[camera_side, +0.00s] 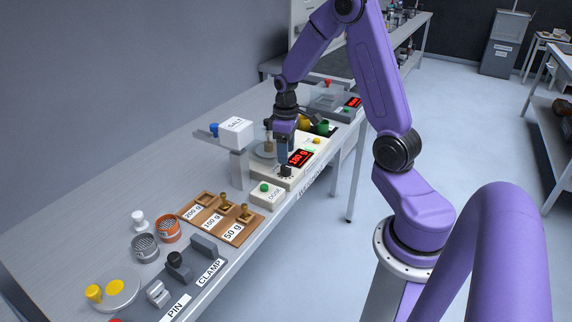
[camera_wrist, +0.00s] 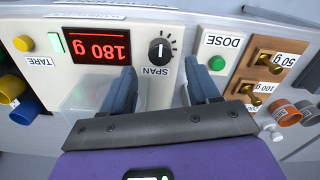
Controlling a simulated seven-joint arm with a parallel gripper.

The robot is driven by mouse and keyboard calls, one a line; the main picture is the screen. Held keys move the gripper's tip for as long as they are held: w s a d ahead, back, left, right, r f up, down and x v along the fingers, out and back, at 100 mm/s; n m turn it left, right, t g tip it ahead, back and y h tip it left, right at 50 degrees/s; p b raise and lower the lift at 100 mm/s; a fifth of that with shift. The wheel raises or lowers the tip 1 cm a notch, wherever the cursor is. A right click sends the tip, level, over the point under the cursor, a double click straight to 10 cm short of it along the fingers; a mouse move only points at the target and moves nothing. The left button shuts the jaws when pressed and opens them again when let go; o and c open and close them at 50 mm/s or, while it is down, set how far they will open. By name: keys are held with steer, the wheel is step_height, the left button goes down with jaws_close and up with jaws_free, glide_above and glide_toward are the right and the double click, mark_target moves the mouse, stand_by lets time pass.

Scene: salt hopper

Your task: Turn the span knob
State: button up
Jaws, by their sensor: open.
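The black span knob (camera_wrist: 160,50) with a white pointer line sits on the cream scale body, above the label SPAN and beside a red display (camera_wrist: 98,47) that reads 180 g. The pointer lies along the picture's up-down direction. The knob also shows in the side view (camera_side: 286,171), at the scale's front corner. My gripper (camera_wrist: 163,80) is open and empty. Its two blue-grey fingers point toward the panel, one to each side of the knob's line, with the knob beyond their tips in the wrist picture. In the side view my gripper (camera_side: 284,158) is just above the knob; contact cannot be told.
The DOSE box (camera_side: 268,194) with a green button is close beside the knob. The SALT hopper (camera_side: 236,131) rises behind it. A wooden weight tray (camera_side: 222,218) lies nearer the camera.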

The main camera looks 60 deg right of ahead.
mark_target(286, 170)
steer(key=shift+f, duration=2.7)
steer(key=c, duration=1)
